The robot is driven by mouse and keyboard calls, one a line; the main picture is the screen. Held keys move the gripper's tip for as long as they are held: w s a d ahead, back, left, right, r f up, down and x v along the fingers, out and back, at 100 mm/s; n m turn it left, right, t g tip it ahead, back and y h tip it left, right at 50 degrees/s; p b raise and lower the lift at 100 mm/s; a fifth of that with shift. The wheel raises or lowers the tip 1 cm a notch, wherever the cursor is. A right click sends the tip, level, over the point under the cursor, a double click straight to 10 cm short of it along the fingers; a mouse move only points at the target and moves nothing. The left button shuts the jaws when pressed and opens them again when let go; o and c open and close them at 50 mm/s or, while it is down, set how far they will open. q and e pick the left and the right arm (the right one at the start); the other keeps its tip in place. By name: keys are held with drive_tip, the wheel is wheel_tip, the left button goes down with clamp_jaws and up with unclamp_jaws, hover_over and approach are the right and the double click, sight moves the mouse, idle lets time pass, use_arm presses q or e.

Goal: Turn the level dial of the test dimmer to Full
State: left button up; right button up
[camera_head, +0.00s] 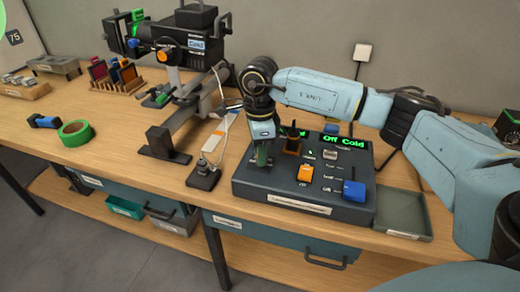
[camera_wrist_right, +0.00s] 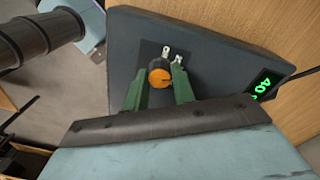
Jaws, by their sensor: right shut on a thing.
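The test dimmer is a dark sloped console (camera_head: 330,203) on the bench, with lit green displays. My right gripper (camera_head: 262,158) reaches down onto the left part of its top. In the right wrist view the orange-faced round dial (camera_wrist_right: 160,76) sits between the two green fingers (camera_wrist_right: 157,88), which are shut on it. White marks show on the dark plate just beyond the dial. In the head view my gripper hides the dial. A green display (camera_wrist_right: 263,87) at the right of the wrist view is turned sideways and partly cut off. My left gripper is not in view.
A small black switch box (camera_head: 203,176) and a lamp on a stand (camera_head: 190,52) are to the left.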

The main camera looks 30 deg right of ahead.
drive_tip(key=m+p, duration=0.1)
drive_tip(key=m, duration=0.3)
drive_tip(key=shift+d+r+m, duration=0.1)
drive_tip(key=shift+m, duration=0.3)
drive_tip(key=m+p, duration=0.1)
drive_tip(key=m, duration=0.4)
drive_tip(key=shift+d+m+t+p, duration=0.1)
drive_tip(key=shift+m+t+p, duration=0.25)
drive_tip(key=shift+m, duration=0.75)
drive_tip(key=m+p, duration=0.1)
drive_tip(key=m, duration=0.2)
drive_tip(key=shift+m, duration=0.3)
use_arm(q)
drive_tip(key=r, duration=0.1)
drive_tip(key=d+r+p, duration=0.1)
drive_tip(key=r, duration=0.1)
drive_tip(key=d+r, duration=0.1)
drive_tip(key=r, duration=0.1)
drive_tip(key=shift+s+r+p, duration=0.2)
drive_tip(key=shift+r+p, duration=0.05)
drive_tip(key=shift+p, duration=0.1)
use_arm(e)
drive_tip(key=m, duration=0.4)
drive_tip(key=shift+m, duration=0.4)
drive_tip(key=o, duration=1)
drive_tip(key=shift+s, duration=0.1)
